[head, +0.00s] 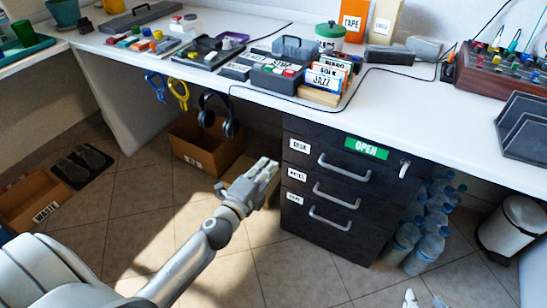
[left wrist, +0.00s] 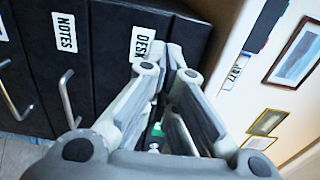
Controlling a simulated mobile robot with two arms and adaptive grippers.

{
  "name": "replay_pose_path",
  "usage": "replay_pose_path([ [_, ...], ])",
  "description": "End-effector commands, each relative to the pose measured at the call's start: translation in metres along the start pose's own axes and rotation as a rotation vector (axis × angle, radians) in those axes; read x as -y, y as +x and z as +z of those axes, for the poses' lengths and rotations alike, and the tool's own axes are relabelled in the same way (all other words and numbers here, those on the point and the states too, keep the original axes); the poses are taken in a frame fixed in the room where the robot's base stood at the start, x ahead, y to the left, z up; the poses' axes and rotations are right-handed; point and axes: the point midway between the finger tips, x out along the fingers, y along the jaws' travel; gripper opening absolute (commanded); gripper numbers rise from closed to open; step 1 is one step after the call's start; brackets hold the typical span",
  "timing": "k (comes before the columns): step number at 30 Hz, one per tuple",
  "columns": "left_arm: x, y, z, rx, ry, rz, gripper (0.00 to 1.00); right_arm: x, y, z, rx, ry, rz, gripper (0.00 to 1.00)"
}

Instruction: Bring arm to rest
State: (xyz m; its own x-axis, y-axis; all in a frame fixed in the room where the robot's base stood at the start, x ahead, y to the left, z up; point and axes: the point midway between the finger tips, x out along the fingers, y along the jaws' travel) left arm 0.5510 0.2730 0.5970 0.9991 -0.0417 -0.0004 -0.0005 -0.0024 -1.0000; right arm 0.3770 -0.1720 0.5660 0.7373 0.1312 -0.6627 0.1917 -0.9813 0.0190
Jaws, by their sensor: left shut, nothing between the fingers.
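My left gripper (head: 266,168) is in front of the dark drawer cabinet (head: 335,232), to the left of its drawer fronts in the head view. Its fingers are shut with nothing between them. In the left wrist view the fingertips (left wrist: 176,58) come together near the drawer labelled DESK (left wrist: 150,42). My left arm reaches in from the lower left. Two small pale pieces at the bottom edge of the head view look like the fingertips of my right gripper (head: 424,301); the rest of it is out of the frame.
The white desk (head: 240,95) runs above the cabinet and carries trays, discs and boxes. A cardboard box (head: 205,150) and hanging headphones (head: 218,115) are under it. Water bottles (head: 428,245) and a white bin (head: 512,225) stand to the right. A waste box (head: 35,200) is at left.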

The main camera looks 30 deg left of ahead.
Motion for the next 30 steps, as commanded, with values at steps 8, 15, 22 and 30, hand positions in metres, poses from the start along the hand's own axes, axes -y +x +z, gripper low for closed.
replay_pose_path([
  [8, 0.0, -0.016, 0.0, 0.001, 0.002, 0.0, 0.0, 0.0, 0.0, 0.002, 0.005, 0.001, 0.0, 0.4],
  [15, 0.004, -0.024, 0.001, 0.054, -0.126, 0.016, 0.0, 0.0, 0.0, 0.004, 0.009, -0.002, -0.001, 0.4],
  [22, -0.009, -0.071, -0.012, 0.267, -0.713, 0.181, 0.0, 0.0, 0.0, 0.003, 0.006, -0.001, 0.0, 0.4],
  [30, -0.029, -0.124, -0.058, 0.396, -1.158, 0.432, 0.0, 0.0, 0.0, 0.002, 0.004, -0.001, 0.0, 0.4],
])
